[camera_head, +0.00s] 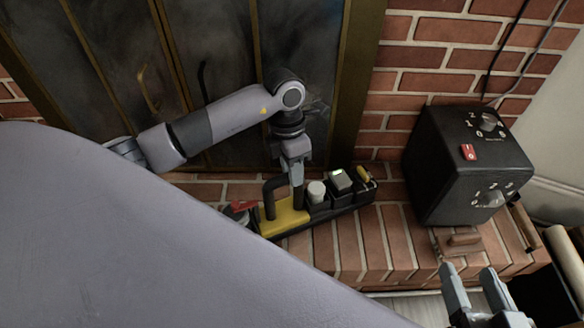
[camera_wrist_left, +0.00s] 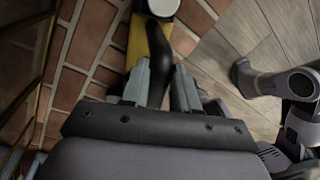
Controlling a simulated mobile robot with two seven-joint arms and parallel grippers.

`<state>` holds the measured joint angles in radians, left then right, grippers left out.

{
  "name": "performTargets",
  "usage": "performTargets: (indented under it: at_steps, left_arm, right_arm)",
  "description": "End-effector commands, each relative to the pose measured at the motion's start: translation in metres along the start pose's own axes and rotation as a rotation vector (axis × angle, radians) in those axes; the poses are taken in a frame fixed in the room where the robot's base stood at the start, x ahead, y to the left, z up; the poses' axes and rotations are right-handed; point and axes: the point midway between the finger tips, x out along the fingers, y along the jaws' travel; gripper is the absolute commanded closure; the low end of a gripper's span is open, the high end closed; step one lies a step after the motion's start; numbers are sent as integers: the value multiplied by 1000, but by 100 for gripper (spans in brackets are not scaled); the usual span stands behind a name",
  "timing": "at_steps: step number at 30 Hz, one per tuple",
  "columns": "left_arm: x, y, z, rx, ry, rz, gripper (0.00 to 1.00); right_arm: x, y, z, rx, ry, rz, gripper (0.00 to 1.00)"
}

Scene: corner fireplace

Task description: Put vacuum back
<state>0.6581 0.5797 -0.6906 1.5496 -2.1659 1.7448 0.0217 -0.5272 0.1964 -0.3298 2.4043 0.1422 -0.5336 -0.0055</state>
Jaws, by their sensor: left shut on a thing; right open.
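A yellow-and-black device (camera_head: 285,217), which looks like the vacuum, is on the brick hearth ledge in front of the fireplace doors. My left gripper (camera_head: 294,182) reaches down over it from above. In the left wrist view my left gripper (camera_wrist_left: 165,90) is shut on its black curved handle (camera_wrist_left: 153,45), with the yellow body (camera_wrist_left: 137,47) beside it. The device is in line with a long black tray (camera_head: 352,200); whether it sits in the tray is hard to tell. My right gripper (camera_head: 471,273) is open and empty at the bottom right.
The tray holds a white-topped cylinder (camera_head: 316,190), a grey block (camera_head: 340,179) and a small yellow item (camera_head: 363,175). A red item (camera_head: 240,206) lies at the left. A black box with dials (camera_head: 465,165) and a brown object (camera_head: 460,240) stand right. My arm hides the lower left.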

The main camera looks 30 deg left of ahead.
Motion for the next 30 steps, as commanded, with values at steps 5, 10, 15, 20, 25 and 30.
performTargets:
  at_steps: [5,10,15,20,25,30]
  left_arm:
    - [-1,0,2,1,-7,1,100]
    - [2,1,2,1,-8,1,100]
    - [4,1,2,1,-8,1,100]
    - [7,2,2,1,-8,1,100]
    - [10,2,2,1,-8,1,100]
    - [10,2,1,1,-6,1,41]
  right_arm:
    - [0,0,1,0,0,0,41]
    - [1,0,3,0,-1,0,41]
    - [1,1,5,0,-1,0,41]
    - [2,1,7,0,-1,0,41]
    - [2,1,9,0,-2,0,41]
    - [2,1,8,0,-3,1,41]
